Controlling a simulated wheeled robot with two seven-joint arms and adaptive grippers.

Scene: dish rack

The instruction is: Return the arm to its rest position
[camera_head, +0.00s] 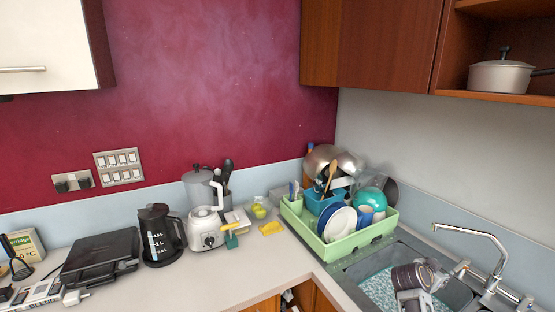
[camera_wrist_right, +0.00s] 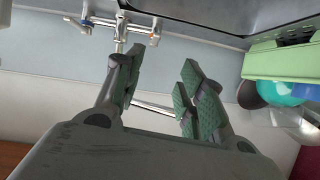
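My right gripper (camera_head: 452,271) is over the sink (camera_head: 370,283), beside the tap, in the head view. In the right wrist view my right gripper (camera_wrist_right: 161,66) has its two green-padded fingers apart, with nothing between them. The tap (camera_wrist_right: 125,30) shows beyond the fingers there, upside down. My left gripper is in neither view.
The green dish rack (camera_head: 347,244) with plates, cups and utensils stands left of the sink. The tap (camera_head: 480,236) rises at the right. A blender (camera_head: 206,230), black coffee jug (camera_head: 158,238) and black grill (camera_head: 100,255) line the left counter. A cabinet (camera_head: 375,45) hangs above.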

